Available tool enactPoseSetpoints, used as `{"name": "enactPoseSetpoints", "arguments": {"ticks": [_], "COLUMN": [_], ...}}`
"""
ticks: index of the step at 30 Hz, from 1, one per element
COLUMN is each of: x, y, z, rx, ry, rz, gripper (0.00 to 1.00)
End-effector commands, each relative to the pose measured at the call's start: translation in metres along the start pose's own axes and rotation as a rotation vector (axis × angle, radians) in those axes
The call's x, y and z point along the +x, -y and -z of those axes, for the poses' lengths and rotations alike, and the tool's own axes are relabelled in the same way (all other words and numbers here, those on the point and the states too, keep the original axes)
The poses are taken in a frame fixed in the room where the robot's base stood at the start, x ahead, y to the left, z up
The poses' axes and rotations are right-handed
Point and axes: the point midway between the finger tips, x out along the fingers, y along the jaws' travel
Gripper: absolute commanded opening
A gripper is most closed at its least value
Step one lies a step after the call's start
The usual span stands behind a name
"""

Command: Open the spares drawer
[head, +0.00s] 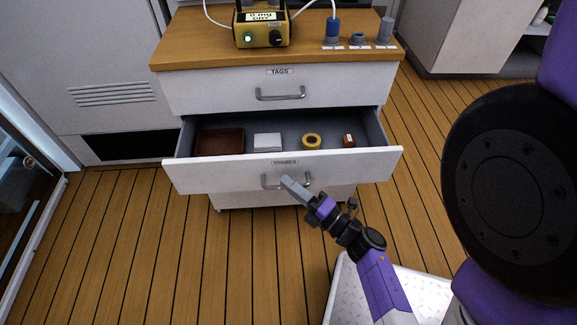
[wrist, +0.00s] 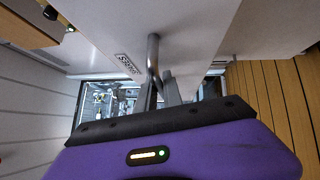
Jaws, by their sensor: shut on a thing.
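The spares drawer (head: 230,177) is the middle drawer of a white cabinet and stands pulled well out in the head view. Its label (wrist: 128,67) shows in the wrist view. Its grey bar handle (head: 270,181) is at the middle of its front. My gripper (head: 287,181) is at the right part of this handle, shut on it. In the wrist view the handle (wrist: 152,55) runs between my gripper's fingers (wrist: 160,88).
The tags drawer (head: 230,89) above is closed. The wooden top (head: 200,50) carries a yellow meter (head: 262,30) and several grey and blue fittings. The plank floor (head: 130,230) in front is clear at left. A glass-fronted unit (head: 25,185) stands at far left.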

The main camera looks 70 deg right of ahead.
Motion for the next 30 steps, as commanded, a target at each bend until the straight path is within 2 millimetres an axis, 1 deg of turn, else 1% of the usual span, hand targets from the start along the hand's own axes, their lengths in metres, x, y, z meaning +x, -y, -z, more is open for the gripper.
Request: {"name": "enactPoseSetpoints", "arguments": {"ticks": [1, 3, 7, 20, 21, 23, 24, 30], "x": [-0.006, -0.012, -0.018, -0.020, -0.020, -0.020, -0.020, -0.019], "y": [0.000, -0.001, -0.003, -0.004, -0.004, -0.004, -0.004, -0.004], "z": [0.006, 0.011, 0.017, 0.020, 0.020, 0.019, 0.019, 0.019], "rx": [0.003, 0.001, 0.001, 0.001, 0.001, 0.001, 0.001, 0.001], "ry": [-0.001, -0.001, 0.000, 0.002, 0.002, 0.002, 0.002, 0.001], "rz": [0.005, 0.005, 0.004, 0.004, 0.004, 0.004, 0.003, 0.002], "gripper": [0.00, 0.00, 0.00, 0.00, 0.13, 0.25, 0.32, 0.32]}}
